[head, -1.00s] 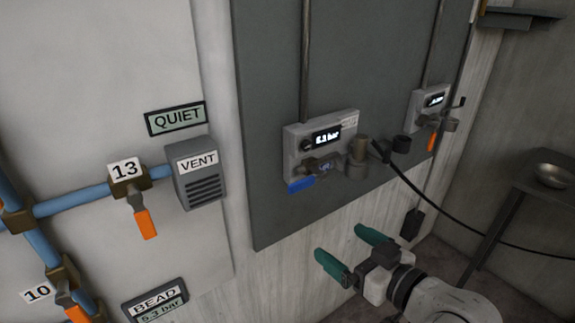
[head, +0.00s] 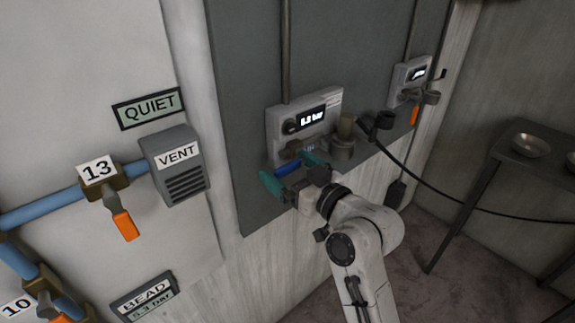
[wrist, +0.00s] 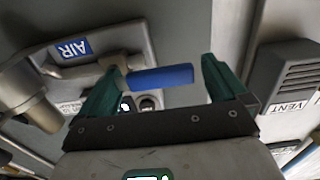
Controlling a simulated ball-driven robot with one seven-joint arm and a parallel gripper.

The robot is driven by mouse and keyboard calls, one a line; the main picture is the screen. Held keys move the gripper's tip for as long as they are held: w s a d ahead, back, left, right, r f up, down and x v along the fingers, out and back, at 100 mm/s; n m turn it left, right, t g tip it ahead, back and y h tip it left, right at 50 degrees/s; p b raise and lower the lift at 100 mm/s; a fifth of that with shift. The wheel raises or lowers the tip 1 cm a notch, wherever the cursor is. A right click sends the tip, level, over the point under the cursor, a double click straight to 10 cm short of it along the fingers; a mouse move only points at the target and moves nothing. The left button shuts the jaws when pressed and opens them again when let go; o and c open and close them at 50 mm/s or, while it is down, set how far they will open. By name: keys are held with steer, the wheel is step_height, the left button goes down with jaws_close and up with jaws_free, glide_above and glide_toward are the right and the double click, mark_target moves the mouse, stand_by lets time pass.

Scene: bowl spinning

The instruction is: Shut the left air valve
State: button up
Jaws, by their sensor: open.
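The left air valve has a blue lever handle (head: 287,168) under a grey unit (head: 275,128) with a lit bar display. The lever sticks out to the left of the valve body. My gripper (head: 294,171) is open, with green fingers on either side of the lever. In the wrist view the blue lever (wrist: 160,77) lies across the gap between the fingertips (wrist: 165,68), close to the left finger; I cannot tell whether it touches. A blue AIR label (wrist: 74,48) shows beside it.
A second unit (head: 408,75) with an orange lever (head: 414,114) is on the panel at right. A VENT box (head: 180,170) and valve 13's orange lever (head: 124,225) are at left. A black hose (head: 430,193) hangs at right, near a table (head: 530,152) with a bowl (head: 530,145).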

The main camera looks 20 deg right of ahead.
steer(key=shift+w+a, duration=0.1)
steer(key=shift+w, duration=0.25)
steer(key=shift+c, duration=0.2)
steer(key=c, duration=1.3)
steer(key=shift+f, duration=0.1)
steer(key=shift+c, duration=0.4)
